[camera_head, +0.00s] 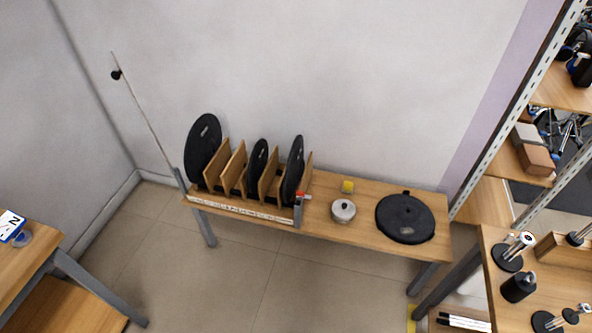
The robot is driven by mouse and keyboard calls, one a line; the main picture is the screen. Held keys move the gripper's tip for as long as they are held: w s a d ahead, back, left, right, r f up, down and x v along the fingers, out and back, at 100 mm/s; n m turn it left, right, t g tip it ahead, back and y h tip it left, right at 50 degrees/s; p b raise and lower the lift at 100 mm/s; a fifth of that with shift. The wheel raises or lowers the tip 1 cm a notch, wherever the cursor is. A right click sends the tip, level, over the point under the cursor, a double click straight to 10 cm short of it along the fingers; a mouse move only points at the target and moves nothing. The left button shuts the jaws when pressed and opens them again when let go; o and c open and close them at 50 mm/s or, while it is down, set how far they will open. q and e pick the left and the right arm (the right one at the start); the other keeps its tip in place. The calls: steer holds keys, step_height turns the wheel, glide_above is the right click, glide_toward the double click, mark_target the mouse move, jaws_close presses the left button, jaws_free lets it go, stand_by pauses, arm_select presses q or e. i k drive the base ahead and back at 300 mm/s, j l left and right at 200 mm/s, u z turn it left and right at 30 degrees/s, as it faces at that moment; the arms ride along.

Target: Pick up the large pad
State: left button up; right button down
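Several black round pads stand upright in a wooden slotted rack on a long wooden table against the wall. The largest-looking pad (203,147) is at the rack's left end, leaning slightly. A small pad (257,166) stands in the middle slots, and a medium-looking pad (293,168) stands near the right end. Their lower edges are hidden by the rack (237,207). A black disc (405,218) lies flat at the table's right end; I cannot tell if it is a pad or a base. Neither of my grippers is in view.
Another table (550,298) with black-based items stands at right, beside metal shelving (525,95). A table corner (30,245) is at left. The floor (240,275) in front is clear.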

mark_target(294, 170)
steer(key=i+j, duration=0.1)
steer(key=j, duration=0.2)
steer(key=i+j, duration=0.15)
steer(key=j, duration=0.2)
steer(key=i+j, duration=0.1)
steer(key=j, duration=0.2)
steer(key=i+j, duration=0.15)
steer(key=j, duration=0.2)
